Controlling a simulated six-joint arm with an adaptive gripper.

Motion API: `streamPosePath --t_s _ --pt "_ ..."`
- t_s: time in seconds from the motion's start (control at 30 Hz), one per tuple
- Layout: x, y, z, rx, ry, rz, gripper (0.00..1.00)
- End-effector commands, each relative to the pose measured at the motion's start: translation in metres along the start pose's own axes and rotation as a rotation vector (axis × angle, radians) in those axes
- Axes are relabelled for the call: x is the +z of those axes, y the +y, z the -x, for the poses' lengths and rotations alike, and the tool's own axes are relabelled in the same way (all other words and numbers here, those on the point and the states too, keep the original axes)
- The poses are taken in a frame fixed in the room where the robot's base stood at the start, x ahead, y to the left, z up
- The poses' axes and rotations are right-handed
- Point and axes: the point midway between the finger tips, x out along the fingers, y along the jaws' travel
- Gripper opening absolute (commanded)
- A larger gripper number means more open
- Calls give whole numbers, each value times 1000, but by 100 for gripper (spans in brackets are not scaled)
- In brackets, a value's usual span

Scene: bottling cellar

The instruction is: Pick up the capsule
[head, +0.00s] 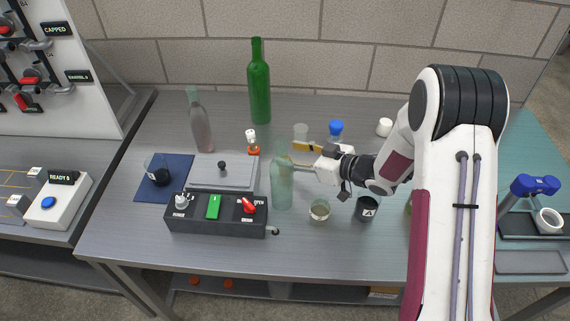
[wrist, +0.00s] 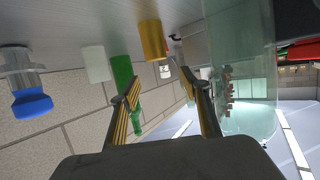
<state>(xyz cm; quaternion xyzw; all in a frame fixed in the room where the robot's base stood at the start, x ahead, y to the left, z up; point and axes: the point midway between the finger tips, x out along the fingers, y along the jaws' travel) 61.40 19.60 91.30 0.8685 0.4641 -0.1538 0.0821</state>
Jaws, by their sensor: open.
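The capsule appears to be the plain gold cylinder (wrist: 152,38) standing on the table, which hangs from the top of the upside-down wrist view. It lies ahead of my gripper (wrist: 158,84), in line with the gap between the fingers and apart from them. My gripper is open and empty, with ridged gold pads on its fingers. In the head view my gripper (head: 293,158) reaches left, low over the table. A gold patch shows there at the far finger; I cannot tell whether any of it is the capsule.
A clear greenish bottle (head: 283,187) stands close beside the near finger. Behind the gripper are a pale cup (head: 300,131) and a blue-capped jar (head: 336,129).

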Motion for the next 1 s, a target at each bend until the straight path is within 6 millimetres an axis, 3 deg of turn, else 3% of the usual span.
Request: streamPosePath --t_s 0.37,0.77,1.0 --pt "2 0 -1 0 0 0 46" --pt "33 0 -12 0 0 -2 46" --pt "32 0 -37 -1 0 1 46"
